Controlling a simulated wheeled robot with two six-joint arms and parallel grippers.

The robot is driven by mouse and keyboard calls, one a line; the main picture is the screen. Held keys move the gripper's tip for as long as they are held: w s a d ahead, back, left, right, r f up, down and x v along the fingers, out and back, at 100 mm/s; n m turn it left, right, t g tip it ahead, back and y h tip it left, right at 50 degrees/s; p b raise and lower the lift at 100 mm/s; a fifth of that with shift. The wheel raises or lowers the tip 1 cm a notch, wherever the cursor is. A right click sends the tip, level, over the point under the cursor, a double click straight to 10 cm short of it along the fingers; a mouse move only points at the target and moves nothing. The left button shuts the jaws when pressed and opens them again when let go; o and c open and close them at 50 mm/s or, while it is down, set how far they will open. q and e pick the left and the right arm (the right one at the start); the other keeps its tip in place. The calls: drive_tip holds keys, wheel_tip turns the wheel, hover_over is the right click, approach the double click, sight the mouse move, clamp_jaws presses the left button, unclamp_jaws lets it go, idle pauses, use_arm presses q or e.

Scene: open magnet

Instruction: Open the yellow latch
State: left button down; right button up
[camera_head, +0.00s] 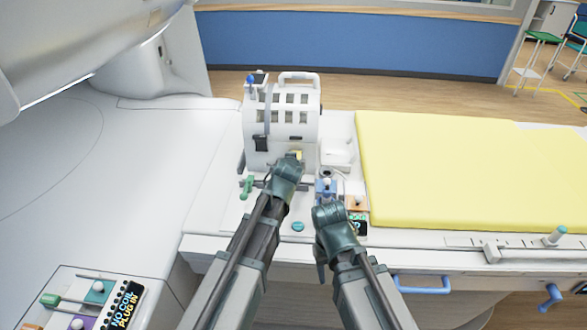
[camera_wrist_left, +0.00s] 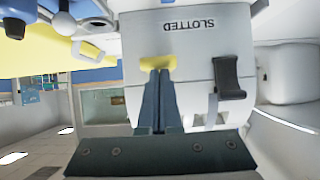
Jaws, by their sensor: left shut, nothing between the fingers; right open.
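The yellow latch (camera_wrist_left: 158,62) is a small yellow tab on the front of the white coil housing (camera_head: 290,118), beside the printed word SLOTTED in the left wrist view. In the head view only a little of the latch (camera_head: 298,154) shows above my left gripper. My left gripper (camera_wrist_left: 161,76) is shut and empty, its fingertips at the edge of the latch; I cannot tell whether they touch it. In the head view my left gripper (camera_head: 294,164) hides the lower front of the housing. My right gripper (camera_head: 326,200) is open, near a blue-topped fitting; its fingers are hard to make out.
A black latch (camera_wrist_left: 228,78) is beside the yellow one on the housing. A green handle (camera_head: 246,186) is left of the arms. A yellow mattress (camera_head: 440,170) fills the right side.

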use_arm(q)
drive_tip(key=shift+t, duration=0.3)
drive_tip(key=shift+s+f+b, duration=0.2)
drive_tip(key=shift+f+b, duration=0.7)
drive_tip(key=shift+f, duration=0.2)
drive_tip(key=shift+s+f+b, duration=0.15)
drive_tip(key=shift+f+b, duration=0.75)
drive_tip(key=shift+f, duration=0.15)
use_arm(e)
drive_tip(key=shift+f, duration=2.7)
use_arm(q)
drive_tip(key=shift+r, duration=0.1)
use_arm(e)
drive_tip(key=shift+r, duration=0.1)
use_arm(q)
drive_tip(key=shift+r+p, duration=0.7)
drive_tip(key=shift+p, duration=0.1)
use_arm(e)
drive_tip(key=shift+r, duration=0.7)
